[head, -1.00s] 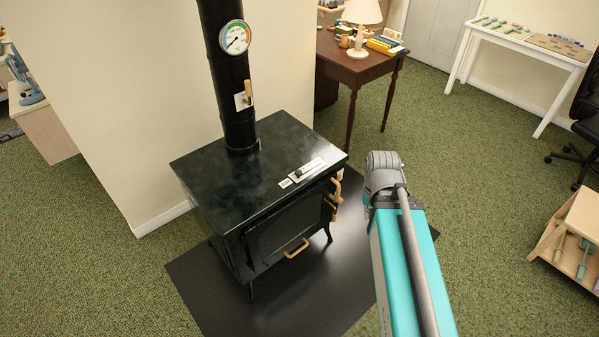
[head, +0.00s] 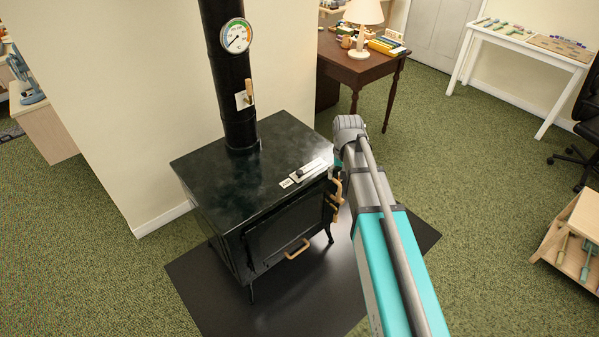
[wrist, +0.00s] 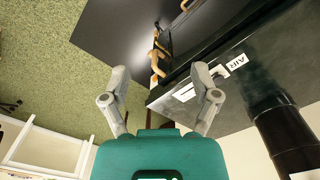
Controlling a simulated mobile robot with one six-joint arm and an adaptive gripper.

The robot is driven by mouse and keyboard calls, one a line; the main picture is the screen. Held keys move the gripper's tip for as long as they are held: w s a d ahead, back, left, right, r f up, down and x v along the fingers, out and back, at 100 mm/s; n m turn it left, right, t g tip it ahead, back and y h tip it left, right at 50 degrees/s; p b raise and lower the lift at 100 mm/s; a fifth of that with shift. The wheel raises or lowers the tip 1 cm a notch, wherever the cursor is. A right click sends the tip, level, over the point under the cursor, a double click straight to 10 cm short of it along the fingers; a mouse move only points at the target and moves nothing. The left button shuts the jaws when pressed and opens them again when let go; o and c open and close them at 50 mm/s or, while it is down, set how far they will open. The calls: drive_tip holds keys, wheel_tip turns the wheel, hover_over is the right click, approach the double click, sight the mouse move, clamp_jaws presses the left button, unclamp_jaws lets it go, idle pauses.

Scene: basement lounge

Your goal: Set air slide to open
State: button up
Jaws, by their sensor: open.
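The air slide (head: 308,169) is a pale plate with a small dark knob on the front right of the black stove's top. A small white label sits at its left end. In the wrist view the slide (wrist: 184,93) is partly hidden behind the right finger, with the label reading AIR (wrist: 238,60) beside it. My gripper (wrist: 160,74) is open and empty, its two grey fingers wide apart. It is near the stove's front right corner, apart from the slide's knob as far as I can tell. In the head view my arm hides most of the gripper.
The black stove (head: 240,180) stands on a dark floor plate (head: 200,290). Wooden handles (head: 335,195) stick out at its front right, close to my gripper. The stovepipe (head: 238,120) rises at the back with a gauge and a wooden-handled damper. A brown desk (head: 350,70) stands behind.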

drive_tip(key=b, duration=0.1)
hover_over(300, 171)
drive_tip(key=f, duration=0.2)
drive_tip(key=shift+s+a+r, duration=0.1)
drive_tip(key=shift+s+r, duration=0.05)
drive_tip(key=shift+b, duration=0.3)
wheel_tip(300, 171, down, 14)
drive_tip(key=b, duration=1.3)
drive_tip(key=shift+r+b, duration=0.1)
drive_tip(key=shift+b, duration=0.25)
clamp_jaws()
